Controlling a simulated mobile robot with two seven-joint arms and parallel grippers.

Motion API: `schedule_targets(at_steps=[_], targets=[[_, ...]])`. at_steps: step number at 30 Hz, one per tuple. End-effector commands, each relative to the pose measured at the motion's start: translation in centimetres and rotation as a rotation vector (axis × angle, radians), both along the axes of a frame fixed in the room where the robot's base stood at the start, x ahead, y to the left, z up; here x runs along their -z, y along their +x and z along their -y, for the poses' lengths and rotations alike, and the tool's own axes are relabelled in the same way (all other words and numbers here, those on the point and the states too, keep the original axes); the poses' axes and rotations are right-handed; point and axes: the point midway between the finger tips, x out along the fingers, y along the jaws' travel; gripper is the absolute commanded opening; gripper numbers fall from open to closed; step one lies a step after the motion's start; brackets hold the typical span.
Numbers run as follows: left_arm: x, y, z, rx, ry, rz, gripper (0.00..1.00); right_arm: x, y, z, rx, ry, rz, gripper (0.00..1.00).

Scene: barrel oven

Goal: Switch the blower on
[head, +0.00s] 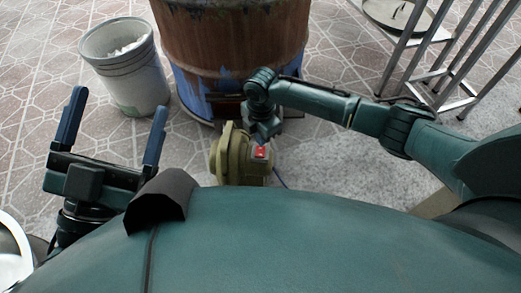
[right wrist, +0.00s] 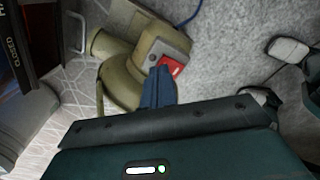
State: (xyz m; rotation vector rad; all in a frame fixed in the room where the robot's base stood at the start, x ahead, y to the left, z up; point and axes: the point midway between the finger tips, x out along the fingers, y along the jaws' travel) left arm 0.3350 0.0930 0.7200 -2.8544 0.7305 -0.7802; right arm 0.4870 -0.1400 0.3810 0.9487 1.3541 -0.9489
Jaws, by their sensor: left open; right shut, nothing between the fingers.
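The blower (head: 232,160) is an olive-coloured machine on the floor in front of the barrel oven. Its red switch (head: 260,152) is on a grey box on the blower's right side. The blower (right wrist: 118,75) and the red switch (right wrist: 171,66) also show in the right wrist view. My right gripper (head: 262,142) is shut and empty, pointing down at the switch. In the right wrist view its fingertips (right wrist: 160,74) overlap the switch's lower left edge; I cannot tell whether they touch it. My left gripper (head: 119,102) is open and empty, away from the blower.
The rusty barrel oven (head: 235,45) stands behind the blower. A grey bucket (head: 130,75) with pale contents stands to its left, and a metal rack (head: 435,50) to the right. A blue cable (head: 281,180) runs from the blower. A dark panel lettered "CLOSED" (right wrist: 17,55) is at the wrist view's left.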

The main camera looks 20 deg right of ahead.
Motion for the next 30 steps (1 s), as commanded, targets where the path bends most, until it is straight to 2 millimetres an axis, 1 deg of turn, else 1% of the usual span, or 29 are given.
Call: schedule_targets(at_steps=[30], targets=[[0.6,0.0,0.0,0.0,0.0,0.001,0.87,1.4,0.0,0.0,0.0,0.0,0.0,0.0]])
